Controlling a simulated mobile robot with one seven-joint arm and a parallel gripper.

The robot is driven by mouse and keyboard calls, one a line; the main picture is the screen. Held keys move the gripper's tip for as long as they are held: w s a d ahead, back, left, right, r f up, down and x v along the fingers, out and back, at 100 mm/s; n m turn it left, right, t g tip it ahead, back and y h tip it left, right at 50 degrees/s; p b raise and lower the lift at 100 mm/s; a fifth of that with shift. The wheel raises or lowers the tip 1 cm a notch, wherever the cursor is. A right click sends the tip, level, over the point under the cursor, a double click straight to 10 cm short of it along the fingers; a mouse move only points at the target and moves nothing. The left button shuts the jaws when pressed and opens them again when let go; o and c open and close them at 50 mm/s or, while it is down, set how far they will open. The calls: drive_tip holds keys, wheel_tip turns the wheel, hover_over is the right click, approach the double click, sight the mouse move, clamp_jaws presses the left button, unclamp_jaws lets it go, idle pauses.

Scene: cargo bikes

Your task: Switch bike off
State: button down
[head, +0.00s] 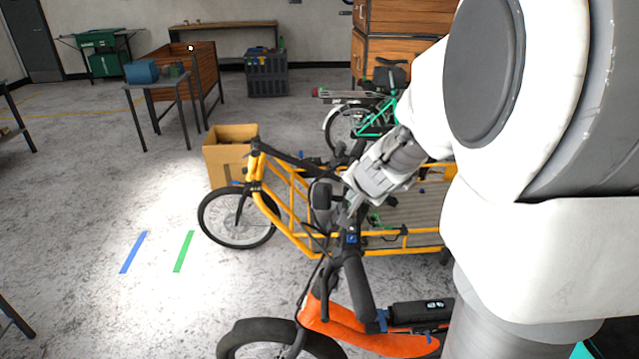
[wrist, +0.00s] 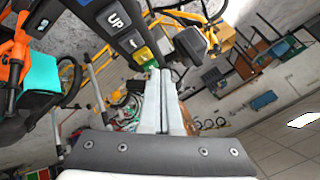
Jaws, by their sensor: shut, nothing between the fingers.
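The orange bike (head: 345,323) stands at the front, its dark handlebar (head: 355,285) reaching up toward my gripper (head: 350,214). A small blue-marked control unit (head: 351,238) sits on the bar just below the fingertips. My shut, empty fingers (wrist: 165,72) point at the panel's yellow-green end. I cannot tell whether the tips touch it. Which button is the off switch is unclear.
A yellow cargo bike (head: 297,205) stands close behind the orange bike, with a green bike (head: 375,128) farther back. A cardboard box (head: 228,165) is behind the yellow bike's front. The floor at left is open, with blue (head: 134,252) and green (head: 184,251) tape strips.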

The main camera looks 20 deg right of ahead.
drive_tip(key=shift+f, duration=0.2)
drive_tip(key=shift+r+p, duration=0.45)
drive_tip(key=shift+r, duration=0.2)
wheel_tip(320, 180, up, 6)
drive_tip(key=p, duration=0.5)
drive_tip(key=shift+w+p, duration=0.15)
drive_tip(key=shift+p, duration=0.15)
